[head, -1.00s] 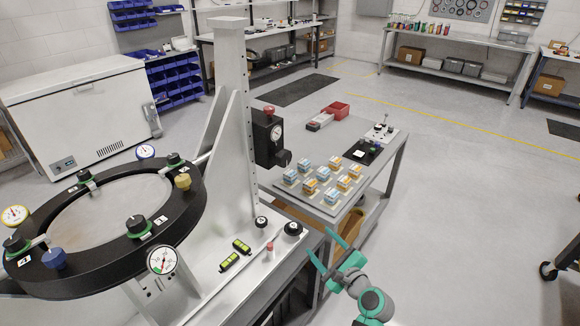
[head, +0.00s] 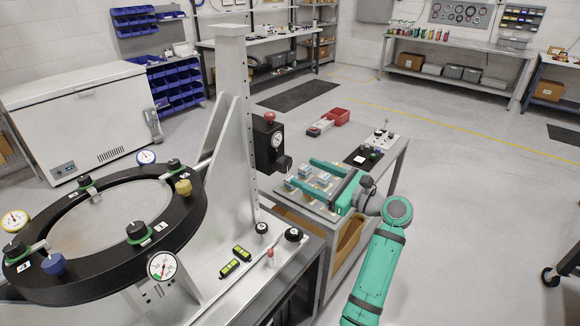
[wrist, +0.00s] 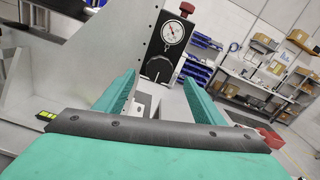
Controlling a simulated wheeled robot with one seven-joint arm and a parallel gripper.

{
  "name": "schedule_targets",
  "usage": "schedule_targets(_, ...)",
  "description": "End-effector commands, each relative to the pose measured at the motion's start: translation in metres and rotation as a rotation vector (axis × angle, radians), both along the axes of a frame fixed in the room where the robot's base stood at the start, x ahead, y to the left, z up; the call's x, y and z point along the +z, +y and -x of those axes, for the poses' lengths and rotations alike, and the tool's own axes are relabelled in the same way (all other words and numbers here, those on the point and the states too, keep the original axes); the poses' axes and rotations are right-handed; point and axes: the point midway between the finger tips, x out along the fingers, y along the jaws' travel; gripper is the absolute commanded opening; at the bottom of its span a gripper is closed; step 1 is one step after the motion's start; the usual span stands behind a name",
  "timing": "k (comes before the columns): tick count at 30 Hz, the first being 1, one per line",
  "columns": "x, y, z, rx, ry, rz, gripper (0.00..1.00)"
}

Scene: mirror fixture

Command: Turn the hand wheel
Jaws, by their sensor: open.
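A black unit (head: 264,142) with a round dial and a red knob on top (head: 270,118) is mounted on the grey upright. A dark round knob sticks out at its lower right (head: 283,162); I cannot tell surely whether this is the hand wheel. In the wrist view the unit's dial (wrist: 173,32) and its dark lower knob (wrist: 158,69) face me, straight ahead between the fingers. My gripper (head: 302,173) is open and empty, right of the unit, its fingers pointing towards it. The green fingers also frame the wrist view (wrist: 160,80). They stand apart from the knob.
The black ring (head: 100,285) with several knobs and gauges lies left. Two black knobs (head: 262,228) (head: 293,235) and yellow-green levels (head: 242,252) sit on the fixture base.

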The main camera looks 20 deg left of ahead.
Motion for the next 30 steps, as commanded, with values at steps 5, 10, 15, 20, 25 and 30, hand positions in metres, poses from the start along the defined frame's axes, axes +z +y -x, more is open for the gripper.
schedule_targets(5,0.0,0.032,-0.011,0.003,-0.001,0.001,0.63)
schedule_targets(10,0.0,0.054,-0.019,0.002,-0.001,0.001,0.63)
schedule_targets(15,0.0,0.065,-0.023,0.001,-0.002,0.001,0.63)
schedule_targets(20,0.0,0.067,-0.024,-0.001,-0.002,0.0,0.63)
schedule_targets(25,0.0,0.068,-0.024,0.002,-0.002,0.001,0.63)
schedule_targets(30,0.0,0.069,-0.023,0.003,-0.002,0.001,0.22)
